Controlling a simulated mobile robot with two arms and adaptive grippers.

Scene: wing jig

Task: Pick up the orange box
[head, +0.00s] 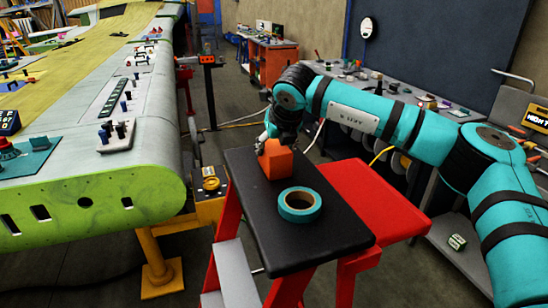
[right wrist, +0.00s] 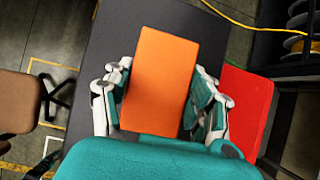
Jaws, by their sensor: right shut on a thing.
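The orange box (head: 277,163) is at the far end of the black top (head: 325,235) of a red stand in the head view. My right gripper (head: 268,145) comes down on it from behind and hides part of it. In the right wrist view the orange box (right wrist: 160,80) lies between the two fingers of the right gripper (right wrist: 160,105), which is shut on it. I cannot tell whether the box touches the black top. My left gripper is not in view.
A teal tape roll (head: 299,204) lies on the black top in front of the box. The green wing (head: 90,205) on its jig stands to the left. A workbench (head: 440,105) with small items runs behind my right arm. A red step (head: 375,190) adjoins the stand.

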